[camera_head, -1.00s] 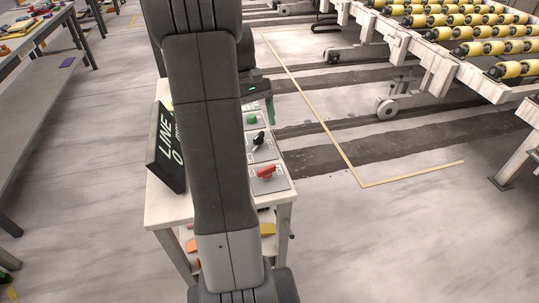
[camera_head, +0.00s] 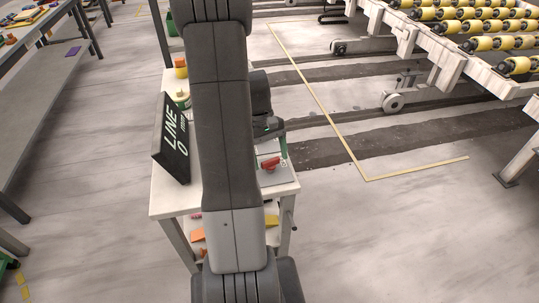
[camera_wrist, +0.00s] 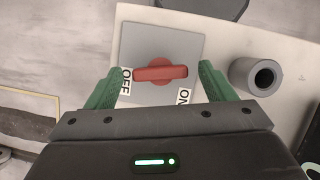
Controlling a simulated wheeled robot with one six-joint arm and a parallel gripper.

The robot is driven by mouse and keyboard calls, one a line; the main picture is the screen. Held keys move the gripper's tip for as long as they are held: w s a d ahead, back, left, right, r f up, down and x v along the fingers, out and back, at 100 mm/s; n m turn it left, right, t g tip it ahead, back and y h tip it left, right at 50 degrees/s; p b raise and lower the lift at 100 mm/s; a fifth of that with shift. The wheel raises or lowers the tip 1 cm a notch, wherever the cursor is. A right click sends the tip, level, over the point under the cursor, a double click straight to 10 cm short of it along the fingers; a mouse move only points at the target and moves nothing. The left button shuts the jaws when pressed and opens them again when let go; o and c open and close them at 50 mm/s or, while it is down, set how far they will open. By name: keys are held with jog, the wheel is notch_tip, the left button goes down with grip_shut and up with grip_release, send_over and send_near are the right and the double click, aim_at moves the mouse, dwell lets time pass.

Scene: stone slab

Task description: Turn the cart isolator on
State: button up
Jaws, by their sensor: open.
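The cart isolator is a red rotary handle (camera_wrist: 160,73) on a square grey plate (camera_wrist: 160,38) in the wrist view. The handle lies crosswise, with its left end beside the OFF label (camera_wrist: 126,81). The ON label (camera_wrist: 184,97) is below its right end. My gripper (camera_wrist: 157,78) is open, with one green finger on each side of the handle and no visible grip on it. In the head view the red handle (camera_head: 269,162) sits near the front of the white cart top (camera_head: 174,205), with my gripper (camera_head: 276,150) over it, partly hidden by my arm.
A dark grey cylinder (camera_wrist: 257,76) stands right of the plate in the wrist view. A black LINE sign (camera_head: 172,140) stands on the cart's left side. A yellow-roller conveyor (camera_head: 480,45) is at the upper right. Open floor with a yellow line (camera_head: 325,112) lies between.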

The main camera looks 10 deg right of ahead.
jog(key=shift+f, duration=0.1)
jog(key=c, duration=1)
jog(key=shift+d+m+y, duration=0.1)
jog(key=shift+m+y, duration=0.5)
jog(key=shift+m, duration=0.9)
jog(key=o, duration=1)
jog(key=v, duration=1.3)
jog(key=shift+w+r+b, duration=0.3)
jog(key=shift+r+b, duration=0.05)
jog(key=shift+f, duration=0.1)
